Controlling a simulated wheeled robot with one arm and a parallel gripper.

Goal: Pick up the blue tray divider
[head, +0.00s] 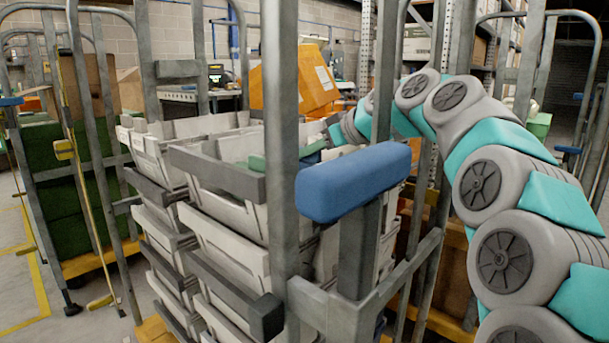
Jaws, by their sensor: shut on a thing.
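My arm arches in from the right, and its wrist end (342,130) reaches over the upper white trays behind the cart post. My gripper (318,147) is at the near right part of the top trays, partly hidden by the post and tray rims. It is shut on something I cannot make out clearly. A small blue-green piece (311,149) shows at the arm's end, and a dull green piece (257,163) shows left of the post inside a tray. I cannot tell whether either is the blue tray divider.
Stacked white trays (225,240) with grey rims fill a grey metal cart. Its upright post (280,200) and blue padded handle (352,182) stand close in front. Another cart with green crates (70,190) is at left. An orange box (300,77) is behind. Clear floor shows at far left.

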